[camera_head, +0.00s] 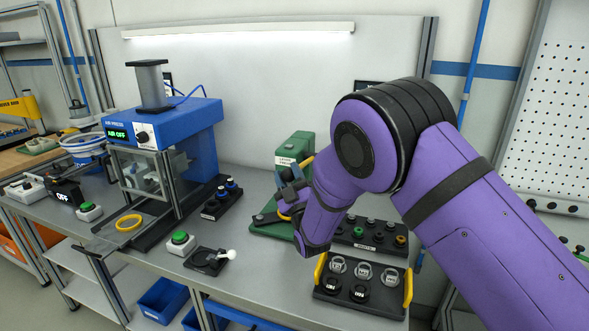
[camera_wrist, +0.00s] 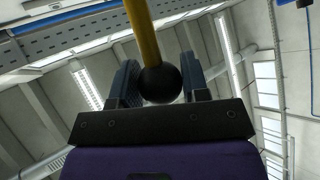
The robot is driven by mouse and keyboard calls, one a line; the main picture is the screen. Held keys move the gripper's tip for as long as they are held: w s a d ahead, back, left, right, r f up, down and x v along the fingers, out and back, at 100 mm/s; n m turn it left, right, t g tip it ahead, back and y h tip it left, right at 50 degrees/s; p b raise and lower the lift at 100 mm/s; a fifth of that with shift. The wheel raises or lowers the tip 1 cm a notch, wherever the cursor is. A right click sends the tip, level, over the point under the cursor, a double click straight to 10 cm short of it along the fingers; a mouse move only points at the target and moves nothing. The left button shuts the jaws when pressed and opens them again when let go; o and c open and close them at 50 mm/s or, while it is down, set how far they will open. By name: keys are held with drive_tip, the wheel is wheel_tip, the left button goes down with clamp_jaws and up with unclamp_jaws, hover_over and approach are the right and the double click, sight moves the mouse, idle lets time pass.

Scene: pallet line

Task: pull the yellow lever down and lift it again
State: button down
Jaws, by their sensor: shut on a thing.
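The yellow lever (camera_wrist: 143,35) ends in a black ball knob (camera_wrist: 160,84), which sits between the two fingers of my gripper (camera_wrist: 160,88) in the wrist view. My gripper is shut on the knob. In the head view a short stretch of the yellow lever (camera_head: 306,162) shows beside the green lever press (camera_head: 291,150). My gripper (camera_head: 291,190) is in front of the press there, and my purple arm hides part of the press and its base.
A blue air press (camera_head: 190,125) with a display reading "AIR OFF" stands to the left. A black tray with yellow handles (camera_head: 362,299) holds several parts below my arm.

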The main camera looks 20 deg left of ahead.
drive_tip(key=shift+s+f, duration=0.15)
drive_tip(key=shift+f, duration=0.3)
drive_tip(key=c, duration=0.6)
unclamp_jaws()
drive_tip(key=shift+c, duration=0.2)
drive_tip(key=shift+r, duration=0.1)
drive_tip(key=v, duration=1)
drive_tip(key=shift+d+f, duration=0.25)
drive_tip(key=shift+f, duration=0.05)
drive_tip(key=shift+s, duration=0.1)
